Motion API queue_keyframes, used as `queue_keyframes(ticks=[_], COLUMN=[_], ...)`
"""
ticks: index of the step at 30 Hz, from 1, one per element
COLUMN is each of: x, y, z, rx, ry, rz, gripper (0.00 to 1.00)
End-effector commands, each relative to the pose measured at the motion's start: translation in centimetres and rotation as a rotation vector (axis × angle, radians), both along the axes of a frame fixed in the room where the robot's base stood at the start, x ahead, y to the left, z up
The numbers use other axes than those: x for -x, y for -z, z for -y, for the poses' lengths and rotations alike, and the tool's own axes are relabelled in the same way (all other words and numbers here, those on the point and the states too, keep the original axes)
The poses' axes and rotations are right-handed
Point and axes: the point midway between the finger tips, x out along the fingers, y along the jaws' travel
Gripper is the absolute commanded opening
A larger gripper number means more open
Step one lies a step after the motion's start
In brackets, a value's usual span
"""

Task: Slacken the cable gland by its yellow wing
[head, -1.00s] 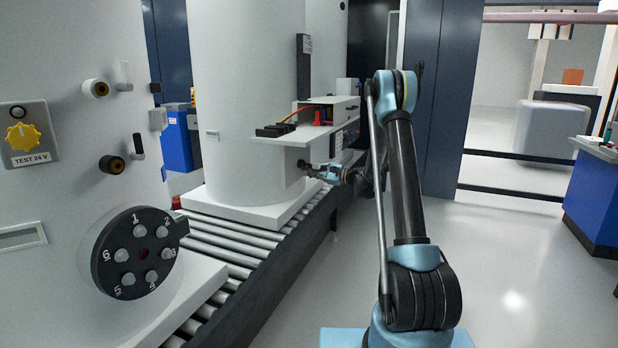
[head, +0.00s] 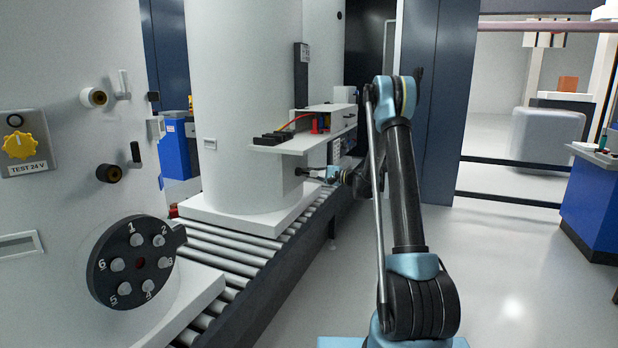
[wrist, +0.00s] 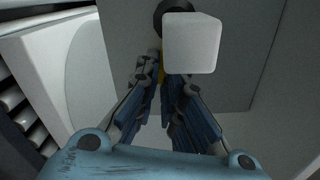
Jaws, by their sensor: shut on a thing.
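The yellow wing (wrist: 162,70) shows as a thin sliver between my fingertips in the wrist view. My gripper (wrist: 160,82) is shut on it. A dark round fitting (wrist: 172,14), seemingly the cable gland, lies just beyond. A pale block (wrist: 192,43) with rounded corners covers part of the fitting and the fingertips' right side. In the head view my gripper (head: 308,172) reaches the lower right side of the far white tank (head: 245,110), below a shelf. The wing is too small to make out there.
The shelf (head: 290,142) with dark blocks and a red part juts out just above my gripper. The tank stands on a roller conveyor (head: 228,255). A nearer panel at left carries a numbered black dial (head: 137,262) and a yellow knob (head: 20,146). Floor at right is clear.

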Motion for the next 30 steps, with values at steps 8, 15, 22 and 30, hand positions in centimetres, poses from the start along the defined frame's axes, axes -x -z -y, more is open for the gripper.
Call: queue_keyframes(ticks=[8, 15, 22, 30], x=[0.1, 0.1, 0.1, 0.5], y=[0.1, 0.1, 0.0, 0.0], z=[0.0, 0.0, 0.0, 1.6], rx=[0.005, 0.004, 0.002, 0.002], ry=[-0.002, -0.002, -0.001, 0.000], rz=[0.005, 0.004, 0.004, 0.002], gripper=[0.00, 0.28, 0.28, 0.28])
